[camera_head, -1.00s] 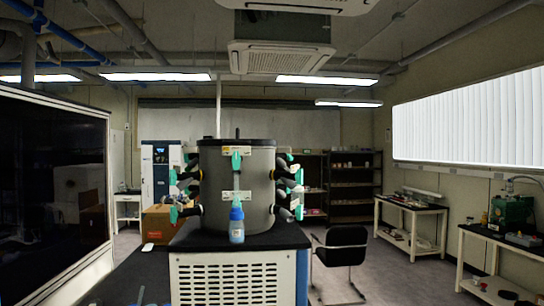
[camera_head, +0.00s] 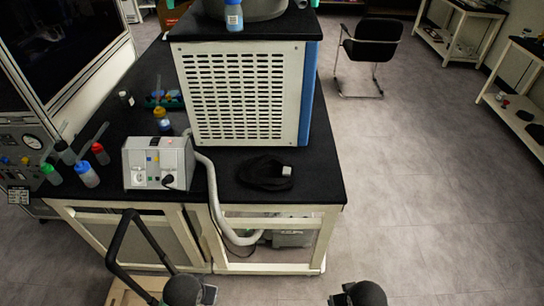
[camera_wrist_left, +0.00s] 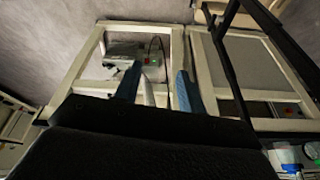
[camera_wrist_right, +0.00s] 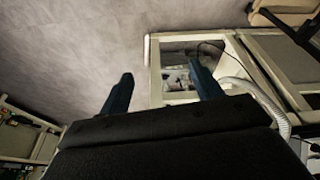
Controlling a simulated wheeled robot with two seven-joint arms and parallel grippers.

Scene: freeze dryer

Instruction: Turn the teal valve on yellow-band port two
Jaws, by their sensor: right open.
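The freeze dryer's grey chamber (camera_head: 262,10) is cut off at the top of the head view. Its valves and port bands are almost wholly out of frame, so the teal valve on yellow-band port two cannot be made out. The chamber stands on the white vented dryer body (camera_head: 245,95) with a blue side. My left gripper (camera_wrist_left: 157,82) is open and empty, its blue fingers apart over the bench frame. My right gripper (camera_wrist_right: 161,76) is open and empty, also low before the bench. Both are far from the chamber.
A blue-capped bottle (camera_head: 234,15) stands before the chamber. The black bench (camera_head: 320,170) carries a control box (camera_head: 158,162), a hose (camera_head: 212,185) and small bottles. A black cart handle (camera_head: 117,245) rises at lower left. Open floor (camera_head: 420,180) lies right; a chair (camera_head: 374,45) stands behind.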

